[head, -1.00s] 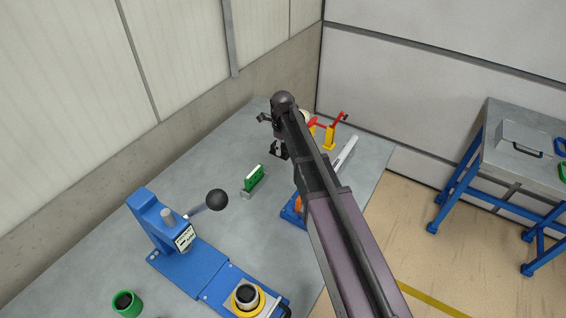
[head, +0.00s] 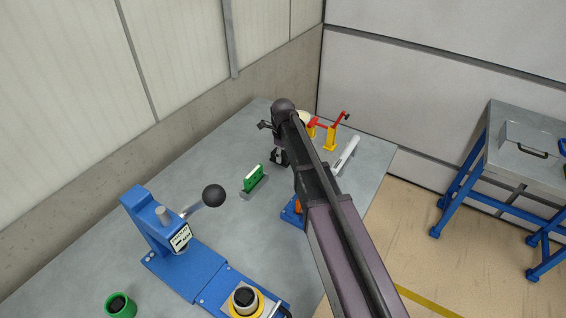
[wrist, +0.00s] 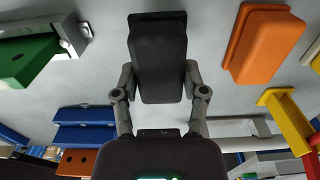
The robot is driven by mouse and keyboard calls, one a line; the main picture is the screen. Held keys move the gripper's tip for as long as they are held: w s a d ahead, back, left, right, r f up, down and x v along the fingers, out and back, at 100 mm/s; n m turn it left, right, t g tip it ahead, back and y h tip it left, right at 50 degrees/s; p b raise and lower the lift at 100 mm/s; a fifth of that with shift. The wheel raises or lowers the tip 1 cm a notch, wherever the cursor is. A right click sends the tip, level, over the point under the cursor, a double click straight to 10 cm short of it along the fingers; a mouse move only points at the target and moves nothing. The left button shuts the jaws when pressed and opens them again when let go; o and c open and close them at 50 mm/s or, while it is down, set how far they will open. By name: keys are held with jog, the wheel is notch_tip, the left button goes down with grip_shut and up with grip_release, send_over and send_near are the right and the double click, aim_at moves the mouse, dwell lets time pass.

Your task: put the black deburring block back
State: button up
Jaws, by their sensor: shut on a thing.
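The black deburring block (wrist: 158,62) is in my gripper (wrist: 158,82), with one finger on each side of it in the wrist view. A darker flat edge shows at the block's far end; I cannot tell if it belongs to the block or to something under it. In the head view my gripper (head: 279,156) is over the far part of the grey bench, partly hidden behind my arm. I cannot tell whether the block touches the bench.
A green piece (head: 253,177) in a grey holder stands left of my gripper. An orange block (wrist: 262,42) and a yellow-and-red clamp (head: 330,136) are to the right. A blue press (head: 157,225) with a ball lever stands nearer. Bare bench lies between.

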aim_at(283, 154)
jog(key=shift+f+b, duration=0.6)
jog(key=shift+f, duration=0.35)
jog(key=shift+f, duration=0.25)
jog(key=o, duration=1)
jog(key=shift+r, duration=0.15)
jog(key=r+p, duration=0.5)
jog(key=shift+s+r, duration=0.2)
jog(key=shift+r, duration=0.05)
notch_tip(283, 154, up, 8)
jog(key=p, duration=0.8)
jog(key=shift+r, duration=0.1)
